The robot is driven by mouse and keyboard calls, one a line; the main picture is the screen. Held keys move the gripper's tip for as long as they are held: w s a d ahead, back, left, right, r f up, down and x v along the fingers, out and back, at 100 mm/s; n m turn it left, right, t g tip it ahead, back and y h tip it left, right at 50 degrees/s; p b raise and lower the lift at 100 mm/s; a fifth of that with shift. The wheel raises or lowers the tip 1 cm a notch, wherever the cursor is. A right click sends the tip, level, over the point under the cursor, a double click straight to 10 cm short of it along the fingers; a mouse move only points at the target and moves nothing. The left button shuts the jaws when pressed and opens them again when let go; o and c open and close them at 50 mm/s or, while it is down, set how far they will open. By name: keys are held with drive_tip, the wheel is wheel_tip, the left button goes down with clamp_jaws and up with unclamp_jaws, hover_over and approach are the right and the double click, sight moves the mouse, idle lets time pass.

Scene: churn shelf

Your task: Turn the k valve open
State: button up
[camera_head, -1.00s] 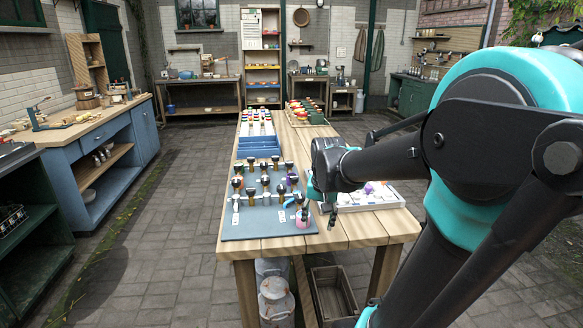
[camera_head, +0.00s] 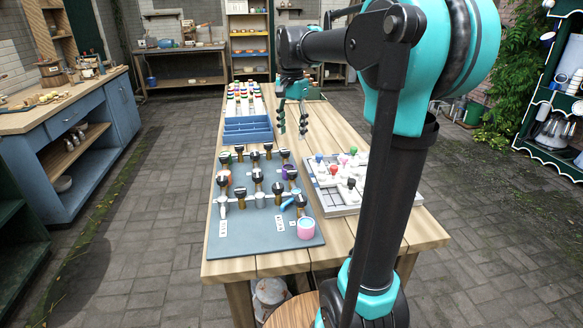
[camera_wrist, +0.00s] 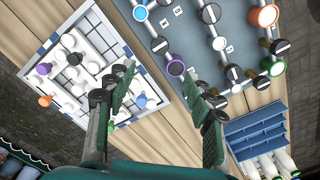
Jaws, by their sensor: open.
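A blue-grey board (camera_head: 270,238) on the wooden table carries several valves with black handles, joined by pale pipes, with coloured cups at some of them. A pink cup (camera_head: 306,229) stands at its front right and a purple cup (camera_head: 291,173) near its right edge. The small white labels (camera_head: 222,228) are too small to read, so I cannot tell which valve is k. My gripper (camera_head: 292,130) hangs open and empty above the table, beyond the board's far right corner. In the wrist view my gripper (camera_wrist: 158,78) has its fingers spread; a purple ring (camera_wrist: 176,67) and black handles (camera_wrist: 160,45) show beyond them.
A white tray (camera_head: 352,211) with coloured pieces lies right of the board. A blue compartment tray (camera_head: 248,138) stands behind the board, with rows of coloured items (camera_head: 243,97) farther back. A blue workbench (camera_head: 90,130) is at the left.

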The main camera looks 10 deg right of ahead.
sight(292, 171)
wheel_tip(292, 171, down, 14)
drive_tip(key=shift+f, duration=0.15)
idle(0.4)
drive_tip(key=c, duration=1.2)
